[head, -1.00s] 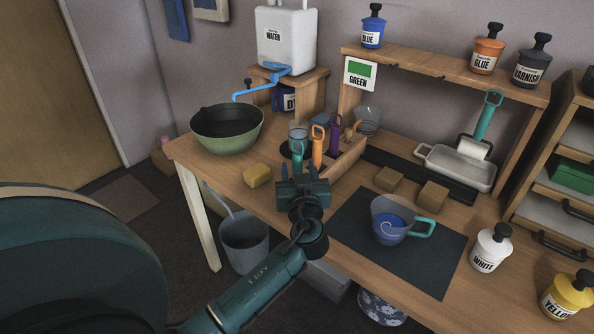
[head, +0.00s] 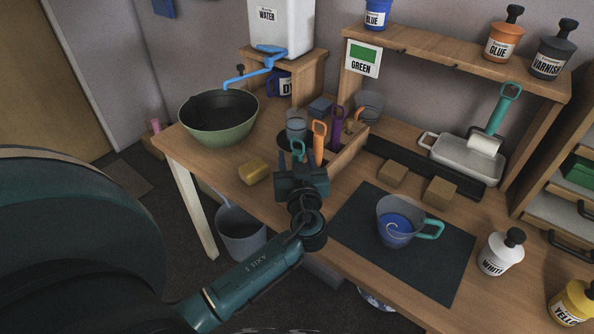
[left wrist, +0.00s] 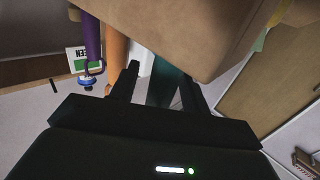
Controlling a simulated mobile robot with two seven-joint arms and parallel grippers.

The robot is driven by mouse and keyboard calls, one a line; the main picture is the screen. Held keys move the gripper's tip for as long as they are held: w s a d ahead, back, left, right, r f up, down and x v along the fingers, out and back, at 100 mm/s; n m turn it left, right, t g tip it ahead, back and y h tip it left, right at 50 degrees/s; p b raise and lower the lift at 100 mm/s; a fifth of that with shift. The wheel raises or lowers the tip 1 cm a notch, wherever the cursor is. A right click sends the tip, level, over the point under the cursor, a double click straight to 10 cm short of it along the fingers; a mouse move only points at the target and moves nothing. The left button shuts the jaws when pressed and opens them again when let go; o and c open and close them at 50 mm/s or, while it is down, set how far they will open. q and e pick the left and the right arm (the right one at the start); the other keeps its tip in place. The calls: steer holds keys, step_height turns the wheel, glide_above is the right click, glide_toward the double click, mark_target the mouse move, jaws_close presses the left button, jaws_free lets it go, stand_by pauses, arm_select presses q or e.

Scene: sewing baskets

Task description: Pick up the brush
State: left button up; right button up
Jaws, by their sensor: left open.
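Tools with looped handles stand in a holder at the table's back: one teal (head: 298,148), one orange (head: 319,140) and one purple (head: 336,122). Their lower ends are hidden, so I cannot tell which is the brush. My left gripper (head: 299,166) is open just in front of the teal handle. In the left wrist view, the teal handle (left wrist: 164,88) shows between the two open fingers (left wrist: 158,85); I cannot tell whether they touch it. The orange handle (left wrist: 116,48) and purple handle (left wrist: 92,42) are left of the fingers. My right gripper is in neither view.
A green bowl (head: 220,122) and a yellow sponge (head: 254,171) lie left of the gripper. A measuring cup (head: 397,228) with blue liquid stands on a dark mat (head: 437,262) to the right. The wooden holder wall (head: 349,150) is close by.

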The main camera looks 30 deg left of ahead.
arm_select(q)
steer(key=shift+c, duration=0.2)
jaws_close()
steer(key=shift+r, duration=0.1)
